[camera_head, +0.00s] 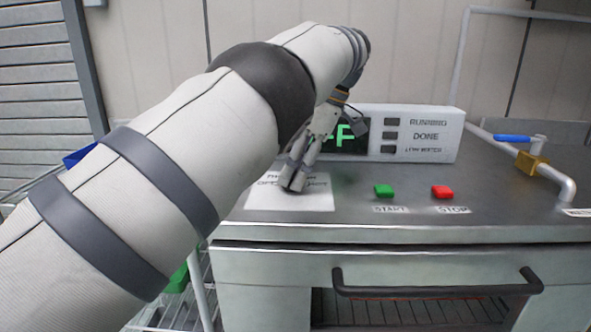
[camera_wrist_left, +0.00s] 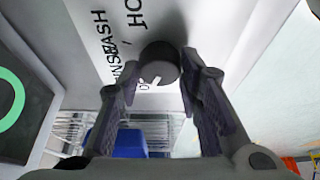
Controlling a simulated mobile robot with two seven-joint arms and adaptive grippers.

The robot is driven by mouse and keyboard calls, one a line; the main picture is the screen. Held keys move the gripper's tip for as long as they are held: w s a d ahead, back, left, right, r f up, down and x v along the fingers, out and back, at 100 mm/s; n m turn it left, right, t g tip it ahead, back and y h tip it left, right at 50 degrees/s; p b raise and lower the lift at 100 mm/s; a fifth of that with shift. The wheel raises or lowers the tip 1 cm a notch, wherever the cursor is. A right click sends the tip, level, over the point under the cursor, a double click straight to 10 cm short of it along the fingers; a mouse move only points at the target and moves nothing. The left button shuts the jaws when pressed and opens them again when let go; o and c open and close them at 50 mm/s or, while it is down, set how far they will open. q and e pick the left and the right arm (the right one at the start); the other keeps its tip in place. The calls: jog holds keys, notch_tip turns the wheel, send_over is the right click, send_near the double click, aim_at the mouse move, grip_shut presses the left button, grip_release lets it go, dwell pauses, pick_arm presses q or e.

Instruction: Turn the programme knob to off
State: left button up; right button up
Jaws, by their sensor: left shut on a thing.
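The programme knob (camera_wrist_left: 158,62) is a dark round knob with a white pointer mark, seen in the left wrist view. It stands on a white label plate (camera_wrist_left: 215,45) with printed words, including WASH. The left part of another word is readable as HO. The pointer mark lies toward the lower side of the knob; the small lettering beside it is partly hidden. My left gripper (camera_head: 296,178) is shut on the knob, one finger on each side. In the head view the fingers reach down to the white plate (camera_head: 312,200) and I cannot make out the knob.
A green START button (camera_head: 384,190) and a red STOP button (camera_head: 442,192) are to the right. A blue-handled valve (camera_head: 513,138) and pipe stand far right. An oven-like door handle (camera_head: 440,289) is below.

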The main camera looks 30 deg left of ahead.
pick_arm(q)
jog(key=shift+s+f, duration=0.1)
jog(key=shift+f, duration=0.15)
jog(key=o, duration=1.1)
jog(key=shift+c, duration=0.2)
jog(key=shift+o, duration=0.3)
jog(key=shift+r, duration=0.1)
jog(key=shift+r, duration=0.1)
